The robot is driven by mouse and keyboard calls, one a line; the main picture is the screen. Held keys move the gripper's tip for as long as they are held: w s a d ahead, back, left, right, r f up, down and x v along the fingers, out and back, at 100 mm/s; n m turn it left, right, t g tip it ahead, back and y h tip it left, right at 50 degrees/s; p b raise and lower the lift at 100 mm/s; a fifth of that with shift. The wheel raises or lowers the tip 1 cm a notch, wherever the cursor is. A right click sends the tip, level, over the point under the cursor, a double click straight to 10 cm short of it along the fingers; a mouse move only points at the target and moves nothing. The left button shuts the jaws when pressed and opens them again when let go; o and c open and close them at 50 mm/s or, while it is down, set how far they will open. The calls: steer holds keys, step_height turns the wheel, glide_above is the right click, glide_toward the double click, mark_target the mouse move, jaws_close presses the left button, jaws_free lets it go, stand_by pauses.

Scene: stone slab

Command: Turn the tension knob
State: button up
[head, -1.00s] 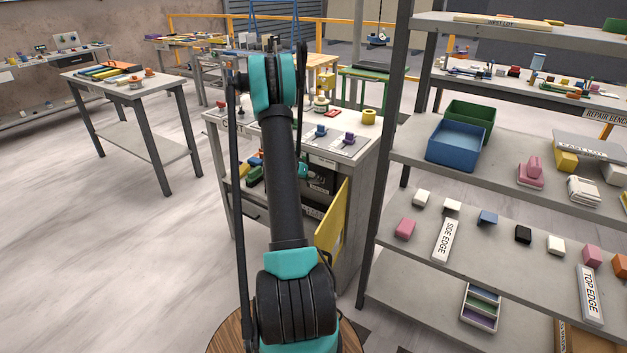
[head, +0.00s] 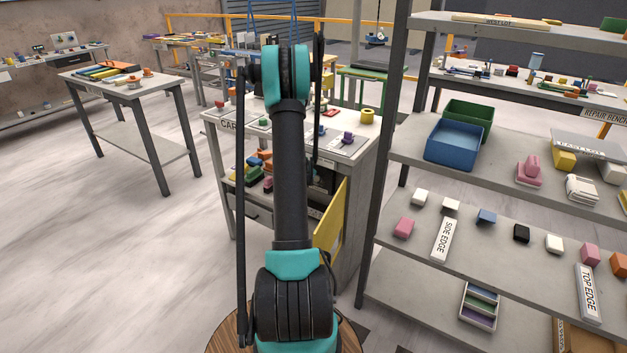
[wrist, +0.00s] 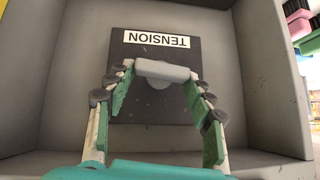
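In the wrist view a pale grey bar-shaped knob (wrist: 162,71) sits on a dark square plate (wrist: 135,100) with a white TENSION label (wrist: 156,39), which appears upside down. The bar lies nearly level across the picture. My gripper (wrist: 160,73) is open, with its two green-padded fingers on either side of the knob and their tips close to the bar's ends. I cannot tell whether the tips touch it. In the head view my arm hides the gripper and the knob.
The plate is inside a grey recess whose side wall (wrist: 265,75) stands close on the right. In the head view a workbench (head: 357,160) with a yellow door (head: 331,222) stands ahead. A grey shelf rack (head: 400,150) is close on the right; open floor (head: 110,260) lies left.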

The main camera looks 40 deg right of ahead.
steer(key=o, duration=0.4)
steer(key=shift+c, duration=0.2)
steer(key=v, duration=1.2)
steer(key=shift+r, duration=0.1)
steer(key=s+a+r+n+y, duration=0.25)
steer(key=s+a, duration=0.25)
steer(key=a, duration=0.4)
steer(key=s+a+r+n+y, duration=0.1)
steer(key=s+a+n, duration=0.35)
steer(key=a, duration=0.55)
steer(key=s+a+r+n+y, duration=0.1)
steer(key=s+a+n+y, duration=0.15)
steer(key=s+a, duration=0.45)
steer(key=s+a+f+n+y, duration=0.1)
steer(key=s+a+n+y, duration=0.1)
steer(key=s+a+n, duration=0.2)
steer(key=s+a, duration=0.3)
steer(key=a, duration=0.3)
steer(key=shift+s+f+n, duration=0.2)
steer(key=shift+f+n, duration=0.1)
steer(key=shift+n, duration=0.05)
